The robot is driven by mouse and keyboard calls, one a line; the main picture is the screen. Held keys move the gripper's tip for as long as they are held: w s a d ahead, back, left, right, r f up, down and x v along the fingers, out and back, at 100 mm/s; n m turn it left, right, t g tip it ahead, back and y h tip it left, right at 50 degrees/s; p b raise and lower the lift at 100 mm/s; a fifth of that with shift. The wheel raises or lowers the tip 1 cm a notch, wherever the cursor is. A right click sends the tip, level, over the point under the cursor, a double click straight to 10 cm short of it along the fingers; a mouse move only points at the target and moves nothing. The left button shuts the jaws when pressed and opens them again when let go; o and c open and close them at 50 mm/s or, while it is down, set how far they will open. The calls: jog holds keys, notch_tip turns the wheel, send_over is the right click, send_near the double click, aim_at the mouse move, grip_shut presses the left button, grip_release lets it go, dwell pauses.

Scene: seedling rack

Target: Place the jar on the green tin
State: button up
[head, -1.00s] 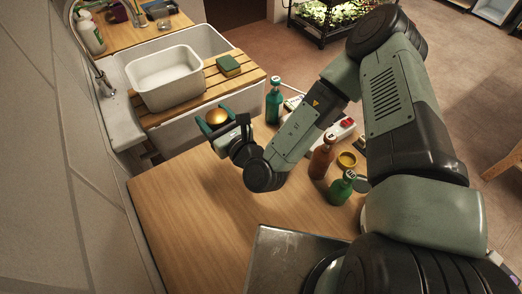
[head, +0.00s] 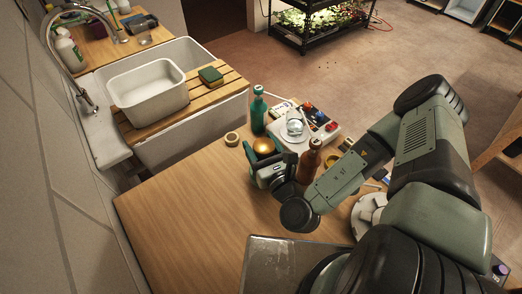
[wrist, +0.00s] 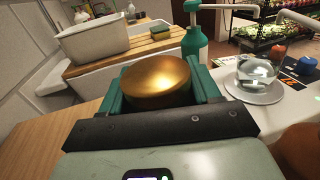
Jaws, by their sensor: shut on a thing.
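My gripper (head: 265,154) is shut on the jar (head: 264,146), whose round golden lid faces up. In the wrist view the golden lid (wrist: 157,80) sits between the green fingers; the jar's body below it is hidden. My gripper holds the jar over the wooden table, left of the brown bottle. I cannot make out the green tin in either view now; my forearm covers part of the table to the right.
A teal bottle (head: 258,112) stands just beyond my gripper, and a brown bottle (head: 310,166) close to its right. A white device (head: 325,127) with a glass vessel (head: 295,126) stands behind. A tape roll (head: 232,139) lies left. The table's left part is clear.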

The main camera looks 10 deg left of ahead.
jog(key=shift+f, duration=0.9)
jog(key=shift+f, duration=0.15)
jog(key=o, duration=1.1)
jog(key=shift+r, duration=0.2)
jog(key=shift+v, duration=2)
